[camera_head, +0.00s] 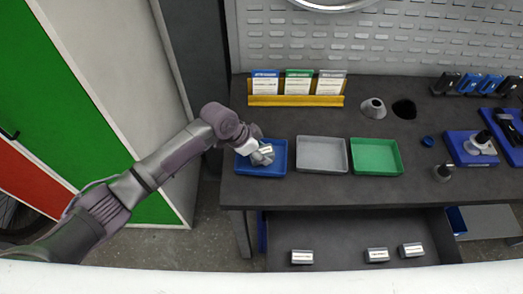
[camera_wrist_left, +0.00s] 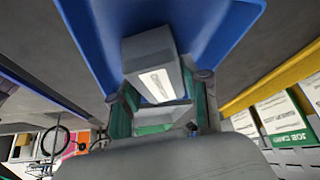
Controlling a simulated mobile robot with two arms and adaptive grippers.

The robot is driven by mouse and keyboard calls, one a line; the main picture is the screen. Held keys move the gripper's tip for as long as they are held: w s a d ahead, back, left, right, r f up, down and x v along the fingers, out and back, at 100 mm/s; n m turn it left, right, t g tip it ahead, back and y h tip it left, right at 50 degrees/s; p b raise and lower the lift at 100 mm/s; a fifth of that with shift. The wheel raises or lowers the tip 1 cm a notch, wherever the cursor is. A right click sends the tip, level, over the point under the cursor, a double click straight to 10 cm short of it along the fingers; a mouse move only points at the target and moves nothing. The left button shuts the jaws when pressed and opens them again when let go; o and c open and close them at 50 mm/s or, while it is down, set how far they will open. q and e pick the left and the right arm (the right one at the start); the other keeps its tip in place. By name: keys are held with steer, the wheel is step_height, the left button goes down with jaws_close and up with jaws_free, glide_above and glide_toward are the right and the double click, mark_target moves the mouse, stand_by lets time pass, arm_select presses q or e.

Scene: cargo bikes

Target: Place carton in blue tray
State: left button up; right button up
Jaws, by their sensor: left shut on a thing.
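My left gripper (camera_head: 262,155) is over the blue tray (camera_head: 277,170) and shut on a small grey carton (camera_head: 267,149) with a white label. In the left wrist view the carton (camera_wrist_left: 152,58) sits between the two fingers (camera_wrist_left: 160,108), with the blue tray (camera_wrist_left: 222,22) behind it. The carton is over or inside the tray; I cannot tell whether it touches the tray floor. My right gripper is in neither view.
A grey tray (camera_head: 322,165) and a green tray (camera_head: 385,170) stand to the right of the blue one. A yellow card holder (camera_head: 296,100) is behind. Three more cartons (camera_head: 302,257) (camera_head: 377,255) (camera_head: 411,250) lie in the open drawer (camera_head: 340,228) below.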

arm_select(q)
steer(key=shift+f, duration=0.15)
steer(key=o, duration=0.9)
steer(key=shift+o, duration=1.3)
steer(key=shift+r, duration=0.2)
steer(key=b+v, duration=0.1)
steer(key=v, duration=1.1)
